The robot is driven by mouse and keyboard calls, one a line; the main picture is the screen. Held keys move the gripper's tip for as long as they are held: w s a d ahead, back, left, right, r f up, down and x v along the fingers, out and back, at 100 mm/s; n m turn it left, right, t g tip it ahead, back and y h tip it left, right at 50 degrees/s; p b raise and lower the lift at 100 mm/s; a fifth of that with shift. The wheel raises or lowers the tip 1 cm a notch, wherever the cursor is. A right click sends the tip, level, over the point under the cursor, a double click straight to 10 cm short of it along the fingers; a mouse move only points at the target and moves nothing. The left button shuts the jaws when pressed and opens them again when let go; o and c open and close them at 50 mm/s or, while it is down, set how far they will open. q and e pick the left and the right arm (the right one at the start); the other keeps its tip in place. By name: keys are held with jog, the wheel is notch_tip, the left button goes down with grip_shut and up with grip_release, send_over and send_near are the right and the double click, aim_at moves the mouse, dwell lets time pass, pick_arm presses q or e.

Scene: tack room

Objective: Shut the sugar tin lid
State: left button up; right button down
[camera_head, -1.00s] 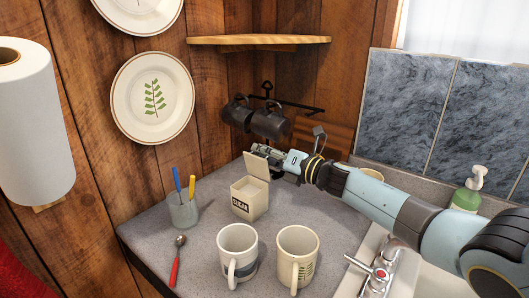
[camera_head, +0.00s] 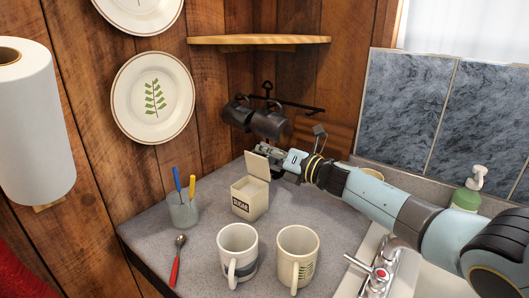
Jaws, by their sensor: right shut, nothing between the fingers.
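The cream sugar tin (camera_head: 249,199) stands on the grey counter in the corner, with a dark label on its front. Its lid (camera_head: 258,165) stands open and upright at the tin's back edge. My right gripper (camera_head: 262,149) is shut and empty, just behind the top of the lid. The lid partly hides the fingertips, and I cannot tell whether they touch it. My left gripper is not in view.
Two mugs (camera_head: 297,257) stand in front of the tin. A cup with pens (camera_head: 183,212) and a red-handled spoon (camera_head: 177,262) are to the left. Dark mugs (camera_head: 270,124) hang on a rack behind. The sink tap (camera_head: 380,272) is at the right.

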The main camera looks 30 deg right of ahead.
aim_at(257, 158)
jog(key=shift+s+a+f, duration=0.1)
jog(key=shift+s+f, duration=0.1)
jog(key=shift+f, duration=0.1)
jog(key=a+n+b, duration=0.1)
jog(key=n+b, duration=0.1)
jog(key=s+a+n+b, duration=0.1)
jog(key=a+n+b, duration=0.1)
jog(key=n, duration=0.1)
jog(key=shift+s+f, duration=0.1)
jog(key=shift+f, duration=0.05)
jog(key=c, duration=2)
grip_release()
jog(key=o, duration=0.5)
jog(key=shift+d+r, duration=0.1)
jog(key=shift+r, duration=0.2)
jog(key=v, duration=1.1)
jog(key=shift+s+d, duration=0.2)
jog(key=shift+s, duration=0.15)
